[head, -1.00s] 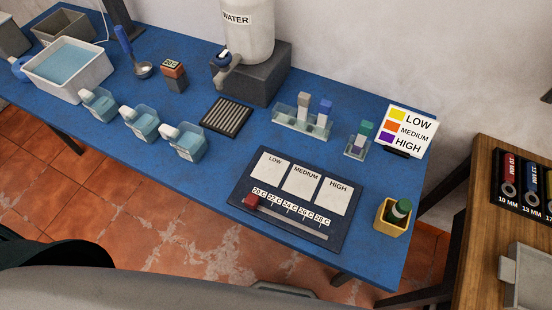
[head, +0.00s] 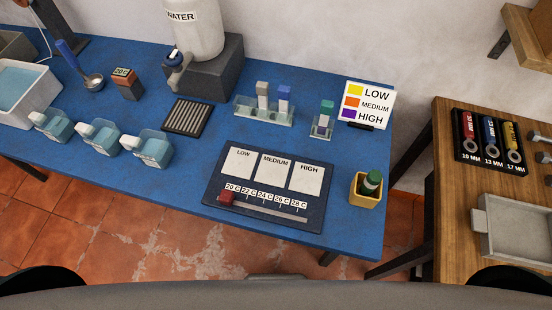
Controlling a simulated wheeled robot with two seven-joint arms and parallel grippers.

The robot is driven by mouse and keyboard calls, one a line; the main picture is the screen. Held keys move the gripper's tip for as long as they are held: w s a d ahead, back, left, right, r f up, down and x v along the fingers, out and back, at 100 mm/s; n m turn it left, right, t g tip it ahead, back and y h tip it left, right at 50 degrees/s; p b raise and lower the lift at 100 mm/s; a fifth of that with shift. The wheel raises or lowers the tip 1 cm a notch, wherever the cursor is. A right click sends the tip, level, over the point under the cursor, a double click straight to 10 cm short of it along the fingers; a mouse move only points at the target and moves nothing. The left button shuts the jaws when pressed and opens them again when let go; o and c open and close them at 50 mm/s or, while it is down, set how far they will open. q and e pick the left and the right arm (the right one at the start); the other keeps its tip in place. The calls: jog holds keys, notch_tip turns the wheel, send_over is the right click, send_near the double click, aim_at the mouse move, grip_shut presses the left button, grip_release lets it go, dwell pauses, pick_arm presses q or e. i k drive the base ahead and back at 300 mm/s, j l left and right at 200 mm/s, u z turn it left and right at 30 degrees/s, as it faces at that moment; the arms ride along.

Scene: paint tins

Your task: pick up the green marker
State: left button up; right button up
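A green marker (head: 371,181) with a dark green body and a pale band stands in a small yellow cup (head: 364,197) at the right front of the blue table. Its lower part is hidden inside the cup. Neither of my grippers shows in the head view.
Left of the cup lies a dark board (head: 266,189) with LOW, MEDIUM and HIGH cards and a red slider (head: 227,197). Behind stand a small holder with a green-capped vial (head: 325,116) and a colour sign (head: 367,106). A wooden table (head: 447,203) stands right, across a gap.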

aim_at(371, 182)
jog(key=k+j+z, duration=0.1)
jog(key=z, duration=0.9)
